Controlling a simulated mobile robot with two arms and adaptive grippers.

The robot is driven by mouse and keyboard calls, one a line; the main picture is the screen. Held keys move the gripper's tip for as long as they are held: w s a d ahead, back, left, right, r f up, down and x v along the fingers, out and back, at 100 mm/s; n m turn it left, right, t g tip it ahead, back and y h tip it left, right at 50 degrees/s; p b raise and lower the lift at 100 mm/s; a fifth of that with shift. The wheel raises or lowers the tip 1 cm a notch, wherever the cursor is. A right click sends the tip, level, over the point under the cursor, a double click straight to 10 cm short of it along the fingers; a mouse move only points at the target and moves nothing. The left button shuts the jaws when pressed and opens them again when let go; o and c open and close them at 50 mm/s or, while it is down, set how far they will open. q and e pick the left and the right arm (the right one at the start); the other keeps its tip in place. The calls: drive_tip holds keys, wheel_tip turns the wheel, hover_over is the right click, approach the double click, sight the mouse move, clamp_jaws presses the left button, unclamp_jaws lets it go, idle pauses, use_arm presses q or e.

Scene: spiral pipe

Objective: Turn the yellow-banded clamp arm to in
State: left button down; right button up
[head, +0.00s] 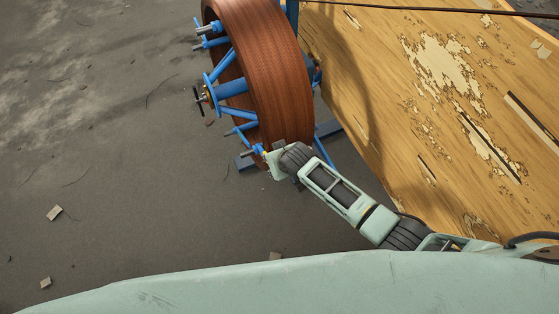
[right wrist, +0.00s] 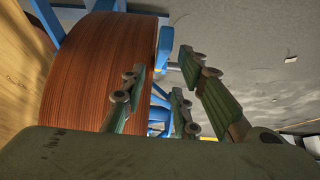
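A large reel of brown coiled pipe (head: 265,70) stands upright on a blue frame with several blue clamp arms. The yellow-banded clamp arm (head: 258,150) is at the reel's lower rim, partly hidden by my right gripper (head: 269,156). In the right wrist view, blue clamp parts (right wrist: 188,66) lie beyond the fingers, beside the brown coil (right wrist: 88,70). My right gripper (right wrist: 170,92) is open there, its fingers apart, one in front of the coil and the others to its right. Contact with the clamp arm cannot be told. My left gripper is out of view.
A worn yellow wooden panel (head: 400,90) fills the right side close behind the reel. The grey floor (head: 110,140) to the left is mostly clear, with a few small chips (head: 54,212). A dark cable crosses the top right.

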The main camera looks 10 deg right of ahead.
drive_tip(key=shift+v, duration=2.5)
